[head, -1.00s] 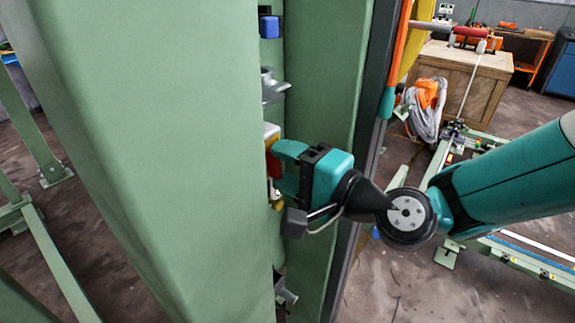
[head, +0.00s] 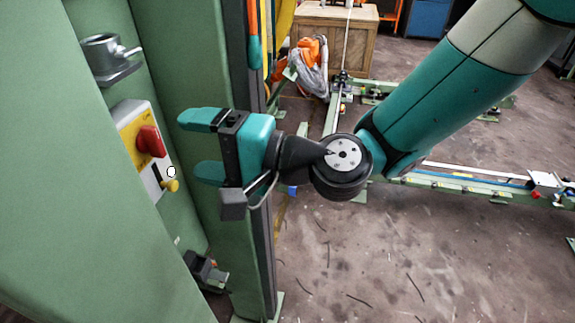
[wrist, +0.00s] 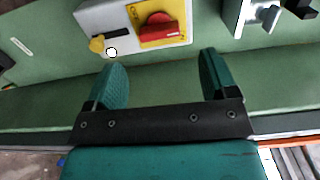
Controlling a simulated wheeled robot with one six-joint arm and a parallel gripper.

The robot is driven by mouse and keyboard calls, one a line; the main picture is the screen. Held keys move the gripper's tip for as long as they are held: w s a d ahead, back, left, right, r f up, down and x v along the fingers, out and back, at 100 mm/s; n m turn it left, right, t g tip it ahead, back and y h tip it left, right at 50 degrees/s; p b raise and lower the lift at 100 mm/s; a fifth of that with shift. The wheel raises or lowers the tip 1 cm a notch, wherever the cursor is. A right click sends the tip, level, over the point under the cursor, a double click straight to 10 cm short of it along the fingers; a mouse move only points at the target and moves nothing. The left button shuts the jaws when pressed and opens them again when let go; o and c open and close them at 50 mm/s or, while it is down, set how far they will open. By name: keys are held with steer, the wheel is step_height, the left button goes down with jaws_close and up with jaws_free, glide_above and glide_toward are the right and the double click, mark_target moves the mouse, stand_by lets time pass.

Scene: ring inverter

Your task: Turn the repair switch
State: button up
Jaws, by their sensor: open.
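The repair switch is a red rotary knob (head: 150,141) on a yellow plate, on a grey box (head: 145,173) fixed to the green frame. A yellow knob (head: 170,185) sits at the box's lower end. In the wrist view the red knob (wrist: 158,27) is beyond the fingers, toward the upper middle, and the yellow knob (wrist: 97,44) is to its left. My gripper (head: 194,144) is open and empty, to the right of the switch in the head view and apart from it. In the wrist view my gripper (wrist: 160,64) has its fingers spread below the box.
A grey metal ring holder (head: 106,58) sticks out above the switch. A dark fitting (head: 206,270) is below it. The green frame (head: 190,65) stands close behind and beside my gripper. Open floor (head: 400,240) lies to the right.

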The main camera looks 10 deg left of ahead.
steer(key=s+d+b, duration=0.1)
steer(key=d+b, duration=0.4)
steer(key=d, duration=0.7)
steer(key=s+d+r+n+h+p, duration=0.2)
steer(key=s+d+n+h+p, duration=0.2)
steer(key=d+h, duration=0.3)
steer(key=s+d+r+n+g+h+p, duration=0.1)
steer(key=s+d+r+n+h+p, duration=0.2)
steer(key=d, duration=0.9)
steer(key=s+n+h+p, duration=0.1)
steer(key=h+p, duration=0.2)
steer(key=p, duration=0.1)
steer(key=shift+g+h, duration=0.3)
steer(key=shift+h, duration=0.1)
steer(key=shift+c, duration=0.4)
